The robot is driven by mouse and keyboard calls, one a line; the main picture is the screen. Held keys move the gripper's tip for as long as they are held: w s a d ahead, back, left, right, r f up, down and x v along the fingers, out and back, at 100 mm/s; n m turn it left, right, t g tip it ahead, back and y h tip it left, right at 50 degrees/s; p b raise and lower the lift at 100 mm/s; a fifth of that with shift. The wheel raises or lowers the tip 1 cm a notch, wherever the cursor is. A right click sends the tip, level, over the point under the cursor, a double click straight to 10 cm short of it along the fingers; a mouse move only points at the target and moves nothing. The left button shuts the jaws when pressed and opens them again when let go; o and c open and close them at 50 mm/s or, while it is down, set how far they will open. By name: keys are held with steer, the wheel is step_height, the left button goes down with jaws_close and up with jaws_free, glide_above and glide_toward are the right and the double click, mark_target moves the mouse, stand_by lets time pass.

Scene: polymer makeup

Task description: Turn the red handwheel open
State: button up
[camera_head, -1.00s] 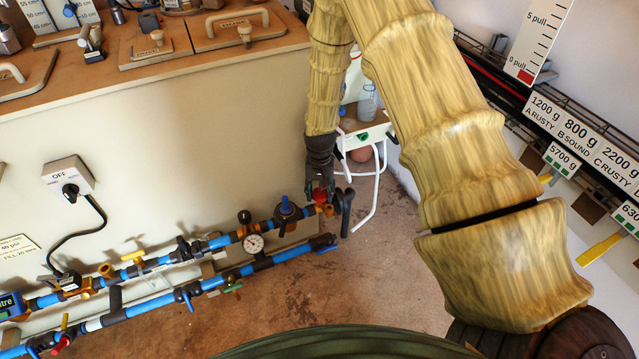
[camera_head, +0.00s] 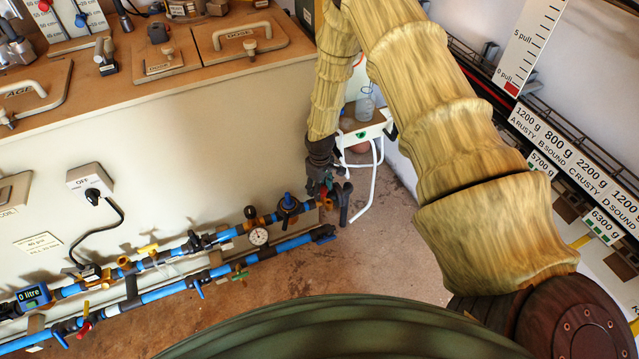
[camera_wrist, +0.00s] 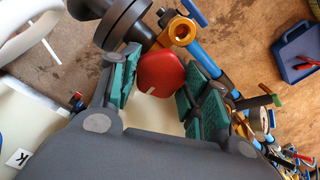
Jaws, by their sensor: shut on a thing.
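The red handwheel (camera_wrist: 160,72) shows as a rounded red knob with a pale mark in the wrist view. It sits between my gripper's green-padded fingers (camera_wrist: 163,84), which are shut on it. A brass fitting (camera_wrist: 182,31) and a dark round pipe part (camera_wrist: 122,22) lie just beyond it. In the head view, my gripper (camera_head: 325,184) points down at the right end of the upper blue pipe (camera_head: 232,233). Only a small piece of the red handwheel (camera_head: 325,191) shows there, with the rest hidden by the fingers. How far the wheel is turned cannot be told.
A lower blue pipe (camera_head: 290,244) runs alongside. A white stand (camera_head: 362,131) with curved tubes is close on the right. The brown floor (camera_head: 300,275) in front is clear.

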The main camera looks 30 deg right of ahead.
steer(key=n+p, duration=0.2)
steer(key=n, duration=0.3)
steer(key=shift+r, duration=0.1)
steer(key=n+p, duration=0.2)
steer(key=n, duration=0.4)
stand_by(0.5)
steer(key=o, duration=1)
step_height(320, 180, up, 12)
stand_by(0.7)
